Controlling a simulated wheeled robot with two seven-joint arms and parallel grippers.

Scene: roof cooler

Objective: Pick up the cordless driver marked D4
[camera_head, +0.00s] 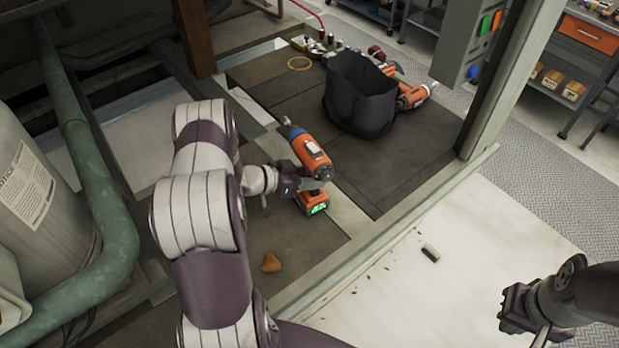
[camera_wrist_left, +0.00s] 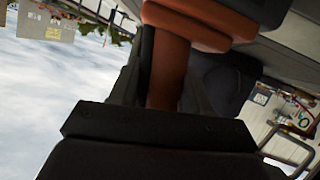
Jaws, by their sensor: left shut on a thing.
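My left gripper (camera_head: 313,184) is shut on the driver's handle, between body and battery. The left wrist view shows the orange-brown handle (camera_wrist_left: 168,70) between the dark fingers. I cannot tell whether the driver touches the floor panels. My right gripper (camera_head: 515,312) is at the lower right, away from it; its fingers do not show clearly.
A dark open bag (camera_head: 360,95) stands behind the driver. Another orange tool (camera_head: 415,95) lies right of it, with small parts and a tan ring (camera_head: 299,63) behind. A metal post (camera_head: 510,80) and a sill (camera_head: 400,235) bound the right. A green pipe (camera_head: 95,190) is left.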

